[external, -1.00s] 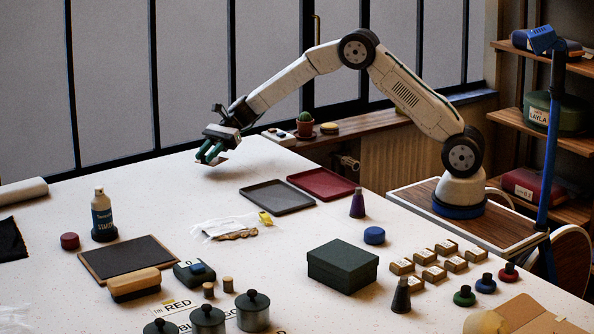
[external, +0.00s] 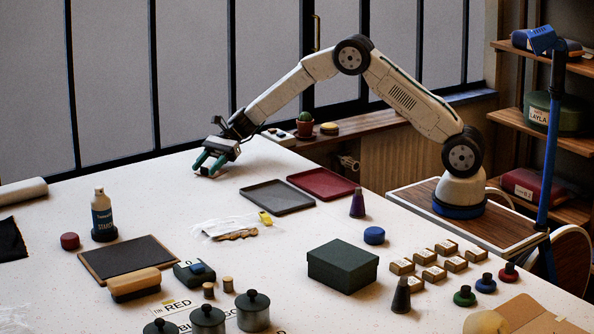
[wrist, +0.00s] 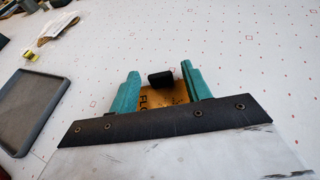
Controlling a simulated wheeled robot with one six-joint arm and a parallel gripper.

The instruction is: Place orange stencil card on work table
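The orange stencil card (wrist: 177,94) shows in the wrist view, with dark lettering and a small black block-like grip (wrist: 160,78) on it. It lies between and below the teal fingers of my gripper (wrist: 160,84). The fingers stand apart, with gaps on both sides of the black grip. Part of the card is hidden by the gripper's dark plate. In the external view my gripper (external: 208,169) is low over the far left part of the white work table (external: 150,205), and the card is barely visible there.
A grey tray (external: 277,197) and a red tray (external: 321,184) lie to the right of my gripper. A clear bag (external: 225,229) and a dark board (external: 128,257) are nearer the front. The table around my gripper is clear.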

